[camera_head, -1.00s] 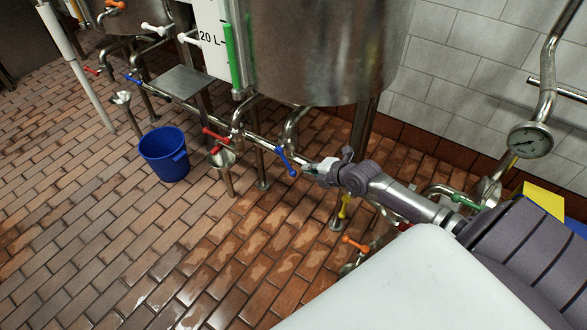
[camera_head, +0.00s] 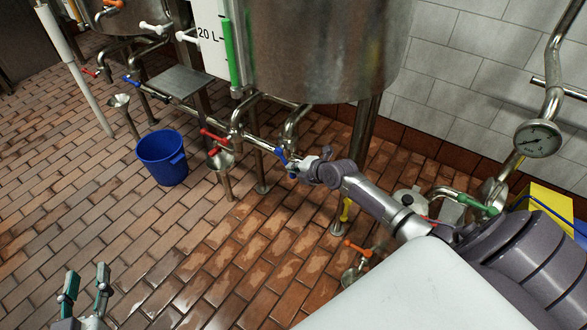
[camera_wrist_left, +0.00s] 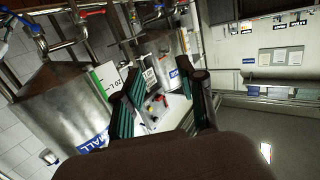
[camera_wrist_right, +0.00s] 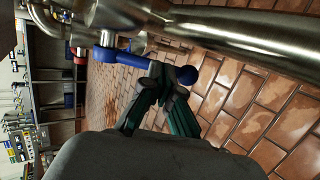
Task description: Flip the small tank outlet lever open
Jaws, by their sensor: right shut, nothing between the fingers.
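The blue lever (camera_head: 281,154) sits on the pipe below the steel tank (camera_head: 325,50). In the right wrist view the blue lever (camera_wrist_right: 130,59) runs from the pipe fitting to a rounded tip. My right gripper (camera_head: 294,168) is at the lever's free end and hides part of it. In the right wrist view my right gripper (camera_wrist_right: 160,85) is shut and empty, its tips overlapping the lever; I cannot tell whether they touch. My left gripper (camera_head: 86,276) is open and empty, low over the floor at the left; it also shows in the left wrist view (camera_wrist_left: 160,80).
A red lever (camera_head: 214,136) and a funnel (camera_head: 220,160) are left of the blue lever. A blue bucket (camera_head: 162,157) stands on the brick floor. An orange lever (camera_head: 357,249) and a yellow lever (camera_head: 346,209) are low near my right arm. The front left floor is clear.

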